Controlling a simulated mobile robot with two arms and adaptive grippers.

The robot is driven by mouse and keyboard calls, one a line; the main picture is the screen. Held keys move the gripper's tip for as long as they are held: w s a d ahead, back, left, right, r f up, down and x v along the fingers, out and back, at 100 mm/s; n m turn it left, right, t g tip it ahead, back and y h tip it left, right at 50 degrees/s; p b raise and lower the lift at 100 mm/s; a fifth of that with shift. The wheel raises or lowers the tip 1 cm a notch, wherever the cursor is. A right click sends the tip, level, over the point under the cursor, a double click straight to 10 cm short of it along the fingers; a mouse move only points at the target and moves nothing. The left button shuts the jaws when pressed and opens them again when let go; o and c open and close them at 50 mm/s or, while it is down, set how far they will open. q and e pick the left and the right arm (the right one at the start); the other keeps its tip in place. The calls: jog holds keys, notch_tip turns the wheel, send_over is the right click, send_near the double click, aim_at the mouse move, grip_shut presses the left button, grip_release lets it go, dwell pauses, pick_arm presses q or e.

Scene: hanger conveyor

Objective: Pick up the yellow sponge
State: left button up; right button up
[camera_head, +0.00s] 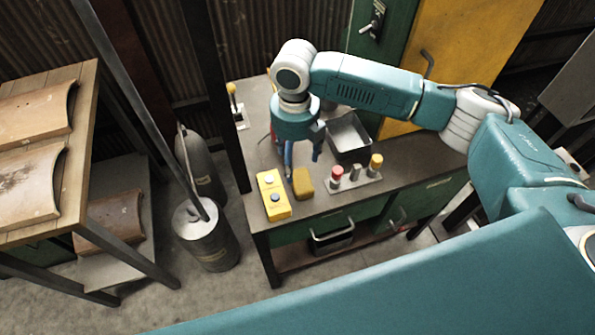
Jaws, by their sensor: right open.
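The yellow sponge (303,182) is a small mustard-yellow block on the grey workbench top (330,200). It lies just right of a brighter yellow button box. My right gripper (303,170) hangs over the bench, pointing down, with its fingers apart and nothing between them. Its fingertips are close above and behind the sponge; whether they touch it I cannot tell. My left gripper does not show.
The yellow button box (272,194) stands close left of the sponge. A rack with red and yellow-topped pieces (355,180) stands to the right. A metal tray (349,136) lies behind. A grey cylinder (206,236) stands on the floor left of the bench.

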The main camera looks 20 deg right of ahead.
aim_at(297, 181)
jog(key=shift+s+d+f+p, duration=0.1)
jog(key=shift+s+f+p, duration=0.05)
jog(key=shift+f, duration=0.45)
jog(key=shift+s+f+p, duration=0.1)
jog(key=shift+f+p, duration=0.05)
jog(key=shift+f, duration=0.4)
jog(key=shift+s+f, duration=0.2)
jog(key=shift+f, duration=1.05)
jog(key=shift+w+f+p, duration=0.1)
jog(key=shift+f+p, duration=0.25)
jog(key=shift+p, duration=0.05)
notch_tip(297, 181, down, 4)
jog(key=shift+r+p, duration=0.15)
jog(key=shift+p, duration=0.55)
jog(key=shift+f, duration=0.5)
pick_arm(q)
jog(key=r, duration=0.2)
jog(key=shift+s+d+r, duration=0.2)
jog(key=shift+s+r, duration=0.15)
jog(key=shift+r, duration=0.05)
pick_arm(e)
jog(key=c, duration=0.6)
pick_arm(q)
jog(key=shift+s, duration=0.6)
